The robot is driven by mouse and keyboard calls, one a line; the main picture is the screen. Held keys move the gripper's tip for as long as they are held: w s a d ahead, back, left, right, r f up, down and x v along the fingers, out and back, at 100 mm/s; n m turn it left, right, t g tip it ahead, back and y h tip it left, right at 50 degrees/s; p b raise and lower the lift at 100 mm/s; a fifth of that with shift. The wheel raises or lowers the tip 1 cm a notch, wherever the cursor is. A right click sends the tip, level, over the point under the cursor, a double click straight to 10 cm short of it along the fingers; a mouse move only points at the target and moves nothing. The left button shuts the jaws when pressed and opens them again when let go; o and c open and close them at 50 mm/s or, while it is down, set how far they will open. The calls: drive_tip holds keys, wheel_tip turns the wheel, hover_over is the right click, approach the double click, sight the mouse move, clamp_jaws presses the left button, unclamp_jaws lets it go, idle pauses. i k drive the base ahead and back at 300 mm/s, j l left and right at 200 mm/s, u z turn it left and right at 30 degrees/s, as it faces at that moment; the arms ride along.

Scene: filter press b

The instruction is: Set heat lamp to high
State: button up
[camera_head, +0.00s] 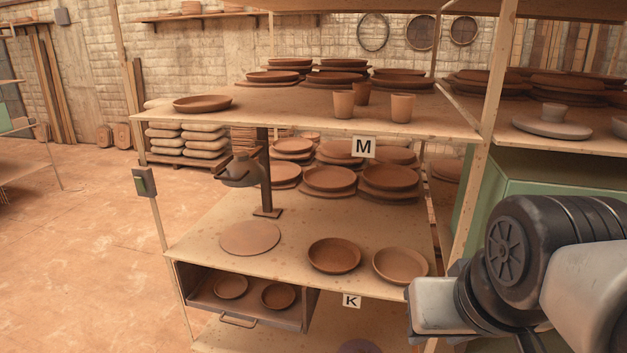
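What looks like the heat lamp (240,171) is a dark grey head held on a dark upright post, which stands on a square base plate on the middle shelf. Its head hangs above a flat round clay disc (250,238). I cannot read any setting on the lamp or the box. Part of my arm shows at the lower right, in front of the rack. My gripper is not visible.
The rack has an upper shelf (290,108) labelled M with plates and cups, and a middle shelf (205,222) labelled K with plates. An open drawer (237,320) holding two dishes hangs below. A green cabinet (535,178) stands right. The floor on the left is clear.

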sight(243, 171)
drive_tip(key=i+j+u, duration=0.15)
drive_tip(key=i+j, duration=0.25)
drive_tip(key=i+j+u, duration=0.15)
drive_tip(key=i+j, duration=0.25)
drive_tip(key=i, duration=0.15)
